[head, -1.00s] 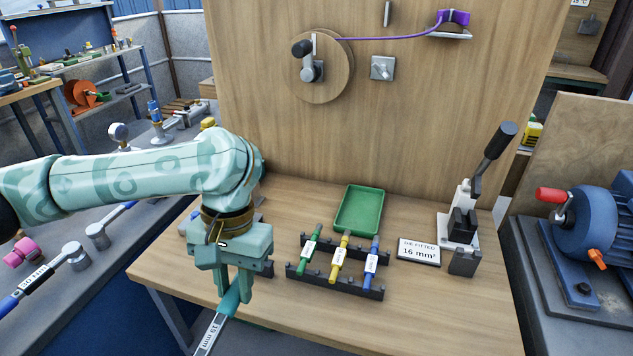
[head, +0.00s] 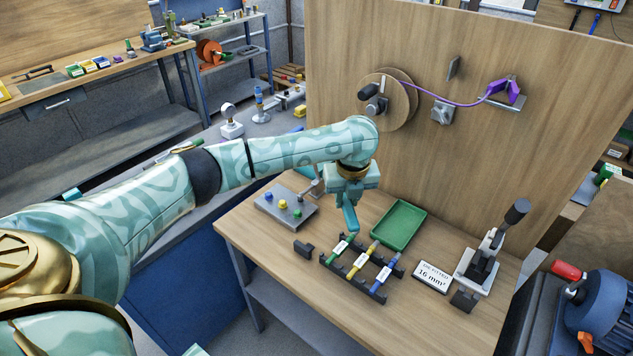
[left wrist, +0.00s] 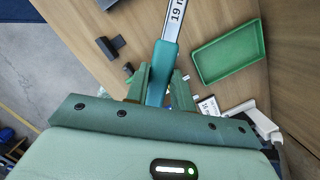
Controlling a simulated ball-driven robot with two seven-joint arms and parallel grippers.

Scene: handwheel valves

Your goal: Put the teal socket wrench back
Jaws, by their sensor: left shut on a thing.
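The teal socket wrench has a teal grip and a pale shaft labelled 19 m, the rest cut off. In the left wrist view its grip (left wrist: 161,82) runs between my fingers and its shaft leaves the top edge. In the head view my left gripper (head: 350,205) is shut on it above the workbench, left of the green tray (head: 421,228). A short teal length of the wrench (head: 350,219) shows below the jaws; its socket end is hidden. My right gripper is out of view.
A black rack (head: 378,297) holds green, yellow and blue tools. A small black block (head: 303,249) stands left of it. A grey button box (head: 273,212) is at the bench's left. A sign (head: 432,277) and a lever press (head: 480,262) stand right. A wooden panel (head: 440,60) rises behind.

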